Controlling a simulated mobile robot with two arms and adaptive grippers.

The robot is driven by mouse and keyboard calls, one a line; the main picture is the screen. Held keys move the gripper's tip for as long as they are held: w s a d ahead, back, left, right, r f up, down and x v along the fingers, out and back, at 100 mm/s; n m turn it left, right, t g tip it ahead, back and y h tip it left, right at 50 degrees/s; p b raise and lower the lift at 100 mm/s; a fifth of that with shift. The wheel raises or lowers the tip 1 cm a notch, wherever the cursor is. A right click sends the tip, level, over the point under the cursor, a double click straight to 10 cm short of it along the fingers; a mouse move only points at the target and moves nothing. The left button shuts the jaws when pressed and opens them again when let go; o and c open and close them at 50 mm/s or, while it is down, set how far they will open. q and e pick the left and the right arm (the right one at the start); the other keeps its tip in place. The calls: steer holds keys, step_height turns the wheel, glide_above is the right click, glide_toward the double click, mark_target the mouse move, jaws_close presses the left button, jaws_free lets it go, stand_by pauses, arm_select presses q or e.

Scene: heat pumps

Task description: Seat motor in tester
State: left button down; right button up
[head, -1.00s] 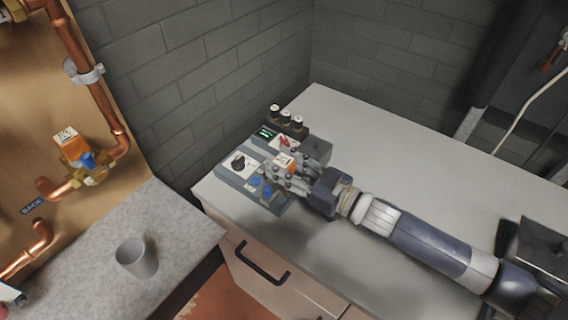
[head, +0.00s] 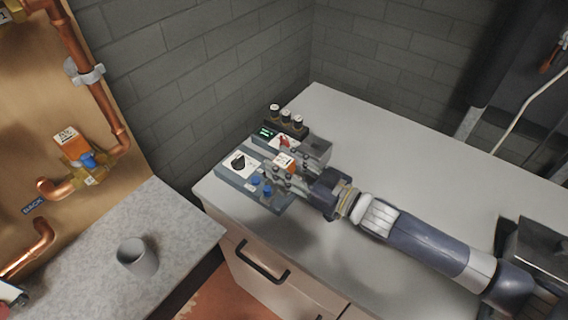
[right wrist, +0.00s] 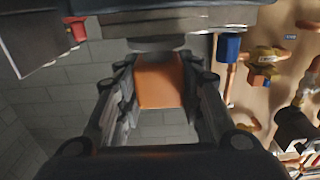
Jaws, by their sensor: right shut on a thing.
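The tester (head: 228,179) is a blue-grey bench unit with a black dial, blue knobs, a small green display and a red part, at the table's near-left corner. The motor (head: 284,160) is a small orange block with a white label face, over the middle of the tester. My right gripper (head: 285,168) reaches in from the right and is shut on it. In the right wrist view the orange motor (right wrist: 160,84) sits between both fingers, beside a grey round part of the tester. Whether it is fully seated I cannot tell. My left gripper is out of view.
The light tabletop (head: 400,215) is clear around my right arm. Several dark posts (head: 286,117) stand at the tester's back. A grey cup (head: 137,257) stands on the left counter. A pipe board with an orange-topped valve (head: 75,148) is at far left. Brick walls stand behind.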

mark_target(291, 169)
steer(key=o, duration=1.3)
steer(key=shift+f, duration=0.1)
steer(key=v, duration=0.7)
steer(key=shift+s+d, duration=0.15)
steer(key=shift+d, duration=0.1)
